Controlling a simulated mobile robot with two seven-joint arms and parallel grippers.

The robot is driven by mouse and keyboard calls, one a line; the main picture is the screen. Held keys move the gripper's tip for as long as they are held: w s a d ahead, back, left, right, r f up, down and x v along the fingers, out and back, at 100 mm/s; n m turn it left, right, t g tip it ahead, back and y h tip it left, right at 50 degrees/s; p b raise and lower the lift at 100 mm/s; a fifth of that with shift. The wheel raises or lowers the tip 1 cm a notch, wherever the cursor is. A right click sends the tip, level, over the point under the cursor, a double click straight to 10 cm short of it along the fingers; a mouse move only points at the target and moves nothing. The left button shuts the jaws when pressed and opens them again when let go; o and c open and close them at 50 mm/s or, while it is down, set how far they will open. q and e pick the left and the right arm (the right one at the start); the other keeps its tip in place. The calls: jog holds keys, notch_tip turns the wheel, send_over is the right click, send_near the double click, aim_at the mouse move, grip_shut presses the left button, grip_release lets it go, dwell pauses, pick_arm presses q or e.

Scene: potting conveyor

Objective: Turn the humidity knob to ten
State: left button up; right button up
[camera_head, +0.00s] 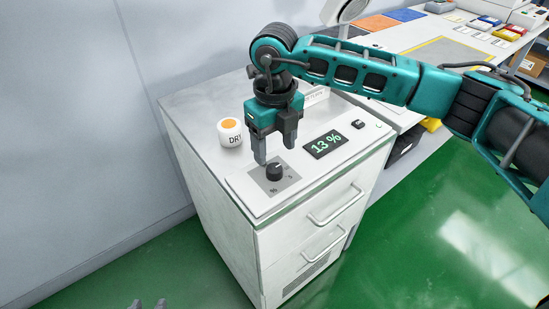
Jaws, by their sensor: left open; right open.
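The black humidity knob (274,173) stands on a grey square dial plate on top of a white cabinet. A black display (324,145) to its right reads 13 %. My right gripper (275,150) points down just above the knob, its two fingers open and apart. I cannot tell whether a fingertip touches the knob. The scale marks around the knob are too small to read surely. My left gripper (148,304) shows only its grey fingertips at the bottom edge, open and away from the cabinet.
A white jar (230,132) with an orange lid top and letters "DR" stands left of the knob. A small black button (358,125) is right of the display. The cabinet front has drawer handles (337,205). A wall is at left; green floor lies in front.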

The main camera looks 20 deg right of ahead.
aim_at(274, 168)
notch_tip(274, 168, up, 7)
jog(key=shift+r, duration=0.2)
